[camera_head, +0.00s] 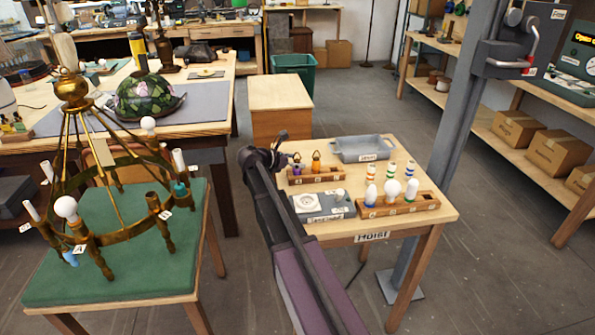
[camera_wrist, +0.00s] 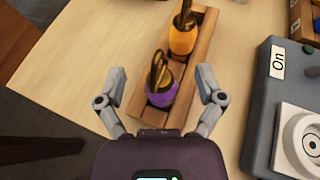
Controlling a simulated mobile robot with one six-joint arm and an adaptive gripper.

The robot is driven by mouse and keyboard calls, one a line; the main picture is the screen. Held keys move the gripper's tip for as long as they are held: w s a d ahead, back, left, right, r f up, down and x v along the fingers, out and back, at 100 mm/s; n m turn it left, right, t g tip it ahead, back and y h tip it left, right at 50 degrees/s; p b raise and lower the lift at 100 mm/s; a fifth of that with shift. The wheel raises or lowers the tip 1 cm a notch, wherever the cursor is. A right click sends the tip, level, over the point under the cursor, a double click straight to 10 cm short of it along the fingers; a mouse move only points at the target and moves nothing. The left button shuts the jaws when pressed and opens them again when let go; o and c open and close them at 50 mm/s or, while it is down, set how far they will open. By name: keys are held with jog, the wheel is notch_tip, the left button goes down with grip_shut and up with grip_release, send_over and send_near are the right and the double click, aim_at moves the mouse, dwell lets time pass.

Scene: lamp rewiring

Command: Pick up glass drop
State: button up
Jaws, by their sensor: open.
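A purple glass drop (camera_wrist: 162,94) with a dark metal hook on top stands in a wooden rack (camera_wrist: 205,22). An orange glass drop (camera_wrist: 183,38) with a similar hook stands behind it in the same rack. In the head view the orange drop (camera_head: 316,166) shows clearly and the purple drop (camera_head: 297,168) is small beside my gripper. My gripper (camera_wrist: 160,82) is open in the wrist view, with one finger on each side of the purple drop. Whether either finger touches it I cannot tell. In the head view my gripper (camera_head: 268,157) is at the rack's left end.
A grey tester box (camera_head: 325,205) with a round socket stands close in front of the rack. A second rack (camera_head: 410,206) holds several bulbs. A grey tray (camera_head: 362,148) lies at the back of the table. A brass chandelier (camera_head: 105,240) stands on a green-topped table at left.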

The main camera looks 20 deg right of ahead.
jog(key=shift+d+f, duration=0.15)
jog(key=shift+d, duration=0.2)
dwell(0.3)
jog(key=c, duration=1.2)
